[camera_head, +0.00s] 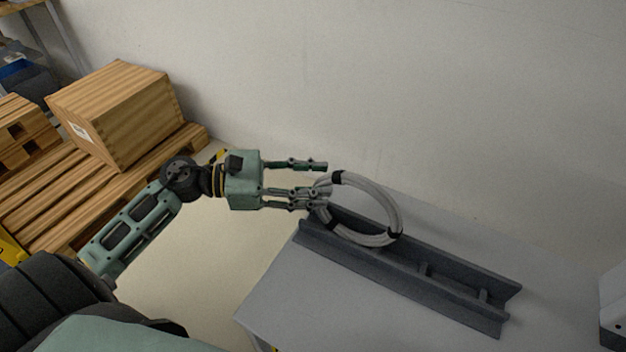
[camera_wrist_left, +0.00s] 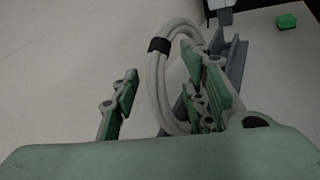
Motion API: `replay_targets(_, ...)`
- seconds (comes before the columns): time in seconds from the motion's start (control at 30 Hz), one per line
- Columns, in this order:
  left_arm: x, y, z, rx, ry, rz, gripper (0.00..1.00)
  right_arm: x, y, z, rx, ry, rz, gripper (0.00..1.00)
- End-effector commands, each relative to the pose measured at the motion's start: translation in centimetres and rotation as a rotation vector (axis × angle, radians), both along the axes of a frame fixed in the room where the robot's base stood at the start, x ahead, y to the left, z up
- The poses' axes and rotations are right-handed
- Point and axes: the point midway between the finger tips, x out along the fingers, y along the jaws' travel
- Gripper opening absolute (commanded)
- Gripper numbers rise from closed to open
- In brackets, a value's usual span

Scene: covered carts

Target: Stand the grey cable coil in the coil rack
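The grey cable coil (camera_head: 398,215) is a ring with black bands. It looks upright, its lower edge at the left part of the dark grey coil rack (camera_head: 455,300), a long trough with small dividers. Whether it touches the rack floor is hidden. My left gripper (camera_head: 322,184) is at the coil's left side with its fingers apart. In the left wrist view the coil (camera_wrist_left: 155,80) passes between the fingers, close to the right-hand ones, with a clear gap to the left-hand finger. The rack (camera_wrist_left: 235,60) shows behind them. My right gripper is not in view.
The rack lies on a grey cart top (camera_head: 275,285) beside a pale wall. A wooden crate (camera_head: 120,110) sits on pallets at the left. A white object (camera_head: 613,305) stands at the right edge. A green block (camera_wrist_left: 287,21) shows in the left wrist view.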

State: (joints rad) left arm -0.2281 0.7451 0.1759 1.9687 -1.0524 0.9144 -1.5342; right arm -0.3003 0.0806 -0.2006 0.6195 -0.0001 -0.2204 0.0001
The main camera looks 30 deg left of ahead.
Motion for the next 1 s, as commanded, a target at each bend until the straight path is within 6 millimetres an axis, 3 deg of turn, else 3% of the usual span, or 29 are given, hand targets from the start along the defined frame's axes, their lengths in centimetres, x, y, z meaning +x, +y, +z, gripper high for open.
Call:
replay_targets(0.37, -0.5, 0.8, -0.2, 0.002, 0.004, 0.001, 0.42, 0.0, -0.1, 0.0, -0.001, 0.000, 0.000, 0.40)
replay_targets(0.8, -4.9, 8.1, 0.7, 0.001, 0.004, 0.003, 0.42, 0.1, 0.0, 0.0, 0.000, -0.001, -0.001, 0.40)
replay_targets(1.0, -6.0, 9.9, 0.9, 0.000, 0.001, 0.000, 0.42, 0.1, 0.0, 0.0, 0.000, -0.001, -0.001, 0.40)
